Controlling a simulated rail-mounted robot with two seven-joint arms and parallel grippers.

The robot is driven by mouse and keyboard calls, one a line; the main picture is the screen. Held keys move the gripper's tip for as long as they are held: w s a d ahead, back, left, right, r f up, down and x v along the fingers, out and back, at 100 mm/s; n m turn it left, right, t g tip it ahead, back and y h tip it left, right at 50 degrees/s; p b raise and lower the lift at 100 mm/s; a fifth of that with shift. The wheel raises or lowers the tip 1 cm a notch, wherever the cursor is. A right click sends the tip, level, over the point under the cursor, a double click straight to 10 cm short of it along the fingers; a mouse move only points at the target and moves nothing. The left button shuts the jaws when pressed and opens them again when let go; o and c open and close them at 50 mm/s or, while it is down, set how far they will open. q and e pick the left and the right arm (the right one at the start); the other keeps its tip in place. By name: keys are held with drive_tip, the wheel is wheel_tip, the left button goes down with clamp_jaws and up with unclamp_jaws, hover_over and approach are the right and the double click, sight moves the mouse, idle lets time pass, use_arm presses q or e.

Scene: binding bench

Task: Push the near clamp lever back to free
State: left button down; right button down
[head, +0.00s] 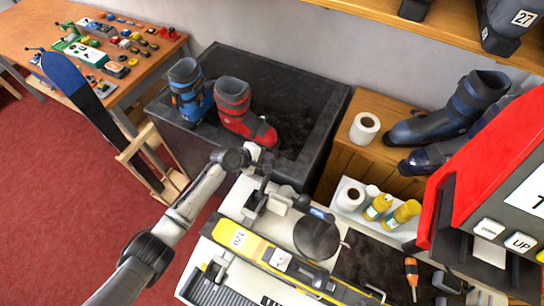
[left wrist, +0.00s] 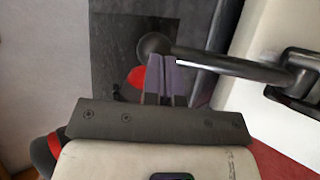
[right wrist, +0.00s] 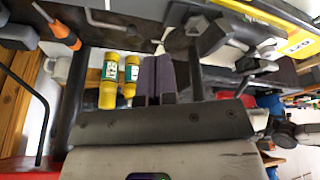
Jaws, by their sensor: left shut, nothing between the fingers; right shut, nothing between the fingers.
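A dark clamp lever (left wrist: 225,63) with a round ball knob (left wrist: 152,44) crosses the upper right of the left wrist view. Its pivot end (left wrist: 298,75) sits on a pale bench body. My left gripper (left wrist: 160,60) is shut and empty, its fingertips right beside the knob; I cannot tell whether they touch. In the head view, my left gripper (head: 254,156) is at the bench's far left end, by the upright lever of a dark clamp (head: 262,197). My right gripper (right wrist: 158,62) is shut and empty in the right wrist view, with yellow bottles (right wrist: 109,80) beyond it.
A yellow ski (head: 262,254) lies along the bench. Behind is a dark bin (head: 315,88) with a blue boot (head: 186,90) and a red boot (head: 240,110). A screwdriver (head: 411,275) lies at the right, near a red machine (head: 462,165). Red carpet is open at left.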

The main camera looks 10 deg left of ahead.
use_arm(q)
drive_tip(key=shift+a, duration=0.15)
drive_tip(key=p+v, duration=0.2)
drive_tip(key=v, duration=1.2)
drive_tip(key=shift+s+f, duration=0.15)
drive_tip(key=shift+f, duration=0.1)
